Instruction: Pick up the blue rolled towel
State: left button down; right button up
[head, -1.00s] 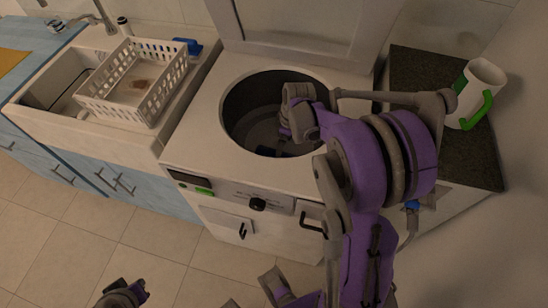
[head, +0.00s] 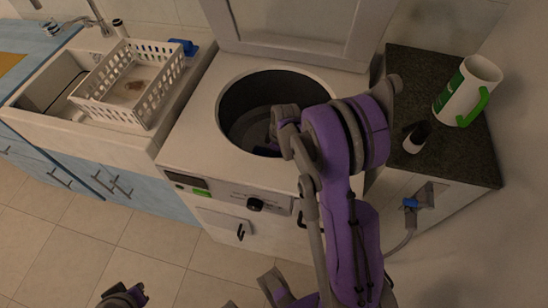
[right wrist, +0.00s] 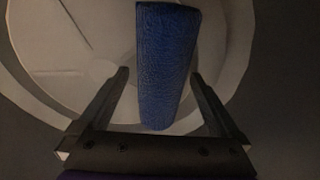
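The blue rolled towel (right wrist: 166,45) stands out in the right wrist view, lying lengthwise inside the pale drum. Its near end lies between the two fingers of my right gripper (right wrist: 160,76). The fingers are open, with gaps visible on both sides of the towel. In the head view my right arm reaches down into the round opening of the top-loading washer (head: 190,148); the gripper is mostly hidden there and I cannot make out the towel. Part of my left arm, apparently its gripper (head: 124,295), shows at the bottom left, away from the washer; its fingers are unclear.
The washer's raised lid (head: 290,28) stands behind the opening. A white basket (head: 130,85) sits over the sink at left. On the dark counter (head: 415,75) at right are a white-and-green mug (head: 468,88) and a small dark-and-white bottle (head: 416,136).

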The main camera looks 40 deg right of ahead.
jog(key=c, duration=1.3)
